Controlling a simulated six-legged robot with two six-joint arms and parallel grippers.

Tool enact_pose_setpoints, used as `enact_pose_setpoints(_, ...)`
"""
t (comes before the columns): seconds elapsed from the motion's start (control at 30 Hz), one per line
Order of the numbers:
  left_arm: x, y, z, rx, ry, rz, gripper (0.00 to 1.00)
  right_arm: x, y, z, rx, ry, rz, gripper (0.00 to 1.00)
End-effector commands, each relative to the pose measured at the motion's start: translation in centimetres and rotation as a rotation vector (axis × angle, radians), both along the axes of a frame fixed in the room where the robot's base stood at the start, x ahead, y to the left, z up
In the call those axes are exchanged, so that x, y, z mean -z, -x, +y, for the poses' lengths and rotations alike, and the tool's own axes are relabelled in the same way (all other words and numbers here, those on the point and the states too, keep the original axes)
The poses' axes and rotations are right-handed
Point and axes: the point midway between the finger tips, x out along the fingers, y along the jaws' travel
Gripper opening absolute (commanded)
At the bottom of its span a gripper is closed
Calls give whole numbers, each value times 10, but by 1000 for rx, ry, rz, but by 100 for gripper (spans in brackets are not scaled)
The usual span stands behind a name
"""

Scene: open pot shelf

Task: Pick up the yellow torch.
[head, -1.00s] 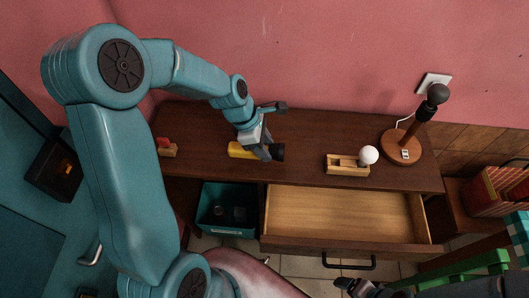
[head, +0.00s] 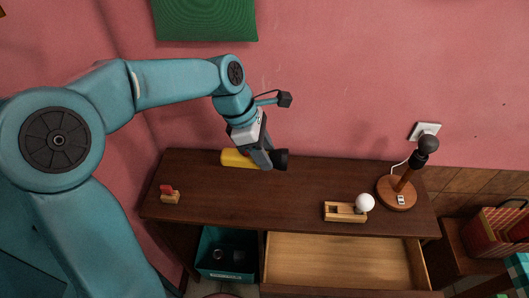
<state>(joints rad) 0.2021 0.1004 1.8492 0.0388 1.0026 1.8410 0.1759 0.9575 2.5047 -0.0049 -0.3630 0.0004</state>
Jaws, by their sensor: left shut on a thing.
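The yellow torch (head: 236,158) has a black head (head: 281,159) at its right end. My left gripper (head: 262,158) is shut around the torch near its middle, from above. The fingers hide part of the yellow body. The torch lies roughly level and overlaps the back edge of the dark wooden desk (head: 235,205) in the picture; it appears held above the desktop. My right gripper is out of view.
A lamp with a round wooden base (head: 395,195) stands at the right. A wooden holder (head: 342,213) with a white ball (head: 365,203) is near the front. A small red-topped block (head: 169,195) sits left. The drawer (head: 335,262) is open; a teal bin (head: 212,272) is below.

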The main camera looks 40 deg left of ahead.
Motion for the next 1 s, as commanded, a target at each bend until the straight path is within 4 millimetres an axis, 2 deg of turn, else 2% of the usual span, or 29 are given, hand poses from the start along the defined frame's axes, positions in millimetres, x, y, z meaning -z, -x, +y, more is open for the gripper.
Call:
enact_pose_setpoints(0.03, -10, 0, 0, 0, 0, -1, 4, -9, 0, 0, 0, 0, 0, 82)
enact_pose_setpoints(0.5, -51, 0, 0, 0, 0, -1, 4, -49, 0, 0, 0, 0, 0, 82)
enact_pose_setpoints(1.0, -51, 0, 0, 0, 0, -1, 4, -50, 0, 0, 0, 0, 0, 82)
